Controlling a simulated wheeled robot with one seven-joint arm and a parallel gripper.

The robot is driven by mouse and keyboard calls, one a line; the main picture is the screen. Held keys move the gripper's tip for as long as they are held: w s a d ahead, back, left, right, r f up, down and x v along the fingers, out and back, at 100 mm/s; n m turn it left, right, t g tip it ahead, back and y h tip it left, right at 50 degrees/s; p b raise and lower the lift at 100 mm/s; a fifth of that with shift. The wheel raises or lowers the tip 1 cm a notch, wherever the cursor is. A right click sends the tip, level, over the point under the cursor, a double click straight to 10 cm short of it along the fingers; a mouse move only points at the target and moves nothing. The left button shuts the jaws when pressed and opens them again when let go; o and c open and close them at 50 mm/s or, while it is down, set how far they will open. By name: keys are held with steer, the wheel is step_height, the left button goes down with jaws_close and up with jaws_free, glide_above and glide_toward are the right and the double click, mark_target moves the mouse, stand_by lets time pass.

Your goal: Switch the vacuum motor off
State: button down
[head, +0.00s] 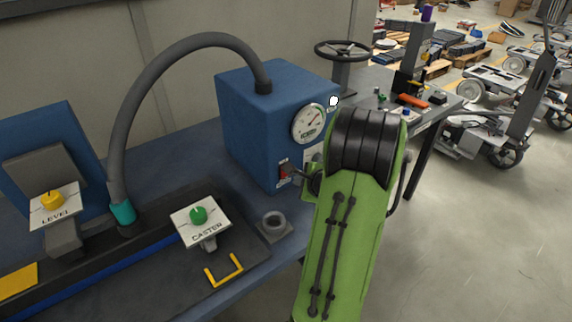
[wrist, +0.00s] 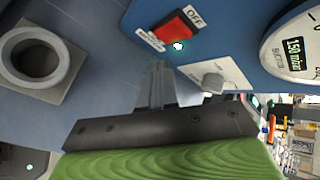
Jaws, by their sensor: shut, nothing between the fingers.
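The blue vacuum motor box (head: 240,112) stands on the bench with a round gauge (head: 310,122) on its front. A red rocker switch (head: 283,172) is low on that front; in the wrist view the red switch (wrist: 177,29) has an "OFF" label (wrist: 194,17) at one end and a small bright green spot at its lower edge. My gripper (wrist: 157,82) is shut and empty, its tips just below the switch in the wrist view, seemingly a little apart from it. In the head view my gripper (head: 293,171) is beside the switch, partly hidden by my green arm.
A grey knob on a white plate (wrist: 213,84) is right of my fingers. A grey ring fitting (head: 273,222) sits on the bench. A handwheel (head: 341,50) stands behind.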

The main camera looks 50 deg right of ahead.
steer(key=shift+w+d+r+p, duration=0.1)
steer(key=shift+w+d+p, duration=0.05)
steer(key=shift+w, duration=0.4)
steer(key=shift+w+d+r+p, duration=0.1)
steer(key=shift+w+p, duration=0.05)
steer(key=shift+w, duration=0.35)
stand_by(1.2)
steer(key=shift+w+d, duration=0.1)
steer(key=shift+w, duration=0.3)
steer(key=shift+w+p, duration=0.3)
stand_by(0.5)
steer(key=shift+s+b, duration=0.35)
steer(key=shift+s, duration=0.4)
steer(key=shift+f, duration=0.1)
steer(key=s, duration=0.1)
steer(key=s+a+b, duration=0.1)
steer(key=s, duration=0.1)
steer(key=s+b, duration=0.1)
steer(key=s, duration=0.1)
steer(key=shift+a+f, duration=0.15)
steer(key=shift+f, duration=0.1)
